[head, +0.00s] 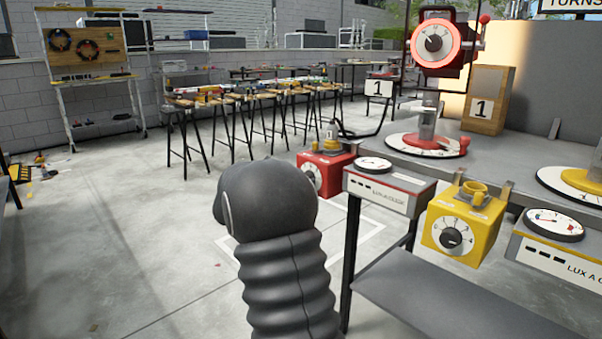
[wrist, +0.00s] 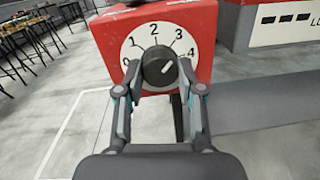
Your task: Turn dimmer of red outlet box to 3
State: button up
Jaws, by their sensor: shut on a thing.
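The red outlet box (wrist: 204,22) fills the top of the wrist view. Its white round dial (wrist: 140,45) carries numbers, with 1, 2, 3 and 4 readable. The dark dimmer knob (wrist: 159,67) sits at the dial's middle. Its white mark points up and to the right, toward the 3 and 4 side; the exact setting is hard to tell. My gripper (wrist: 159,73) is shut on the knob, one finger on each side. In the head view the red box (head: 340,160) hangs at the table's left end, and my arm hides my gripper.
A red-trimmed meter box (head: 385,190) is right of the red box. A yellow outlet box (head: 478,225) with its own dial hangs farther right. A grey shelf (head: 430,290) lies below. The floor to the left is open.

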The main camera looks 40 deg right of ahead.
jog(key=shift+n+p, duration=0.3)
jog(key=shift+n, duration=0.1)
jog(key=o, duration=1.1)
jog(key=shift+d, duration=0.1)
jog(key=shift+o, duration=0.2)
jog(key=a, duration=1.2)
jog(key=shift+s+f, duration=0.2)
jog(key=shift+f, duration=0.05)
